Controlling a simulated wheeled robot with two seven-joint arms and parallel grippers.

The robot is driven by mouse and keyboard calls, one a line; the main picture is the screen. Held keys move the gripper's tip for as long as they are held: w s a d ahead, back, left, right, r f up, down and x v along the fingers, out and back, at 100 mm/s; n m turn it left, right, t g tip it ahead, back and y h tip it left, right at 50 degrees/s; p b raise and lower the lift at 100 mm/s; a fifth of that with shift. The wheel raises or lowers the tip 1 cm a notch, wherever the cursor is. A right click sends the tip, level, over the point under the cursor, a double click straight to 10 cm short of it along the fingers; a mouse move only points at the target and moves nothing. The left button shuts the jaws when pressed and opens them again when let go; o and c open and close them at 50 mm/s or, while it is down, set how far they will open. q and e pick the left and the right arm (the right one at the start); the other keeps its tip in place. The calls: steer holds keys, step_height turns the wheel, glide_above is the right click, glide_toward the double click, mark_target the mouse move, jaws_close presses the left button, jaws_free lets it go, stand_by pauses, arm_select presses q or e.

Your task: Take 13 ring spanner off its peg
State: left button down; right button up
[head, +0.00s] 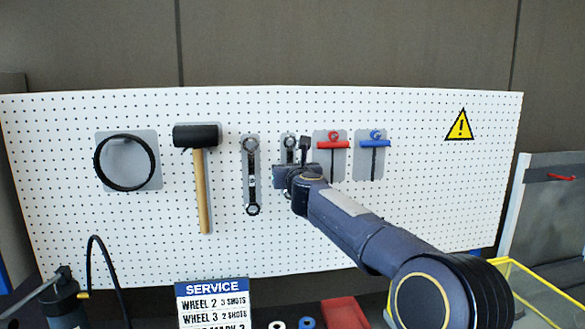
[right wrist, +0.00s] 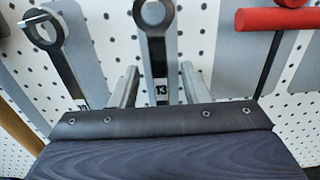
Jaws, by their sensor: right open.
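The 13 ring spanner (right wrist: 157,55) hangs on the pegboard, with "13" printed on its dark shank and its ring at the top of the right wrist view. In the head view its upper end (head: 290,141) shows above my right gripper (head: 295,160), which hides its lower part. In the right wrist view my right gripper (right wrist: 160,82) is open, with one finger on each side of the spanner's shank. Clear gaps show between the fingers and the shank. My left gripper is in neither view.
A larger ring spanner (head: 251,180) hangs just left, and a red T-handle tool (head: 333,145) close on the right. A blue T-handle tool (head: 375,143), a mallet (head: 203,170) and a black ring (head: 97,165) hang farther out. A service sign (head: 213,301) stands below.

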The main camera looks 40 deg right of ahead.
steer(key=shift+c, duration=0.3)
jaws_close()
steer(key=c, duration=0.6)
jaws_free()
jaws_close()
steer(key=shift+r, duration=0.3)
steer(key=b+v, duration=0.1)
steer(key=v, duration=0.7)
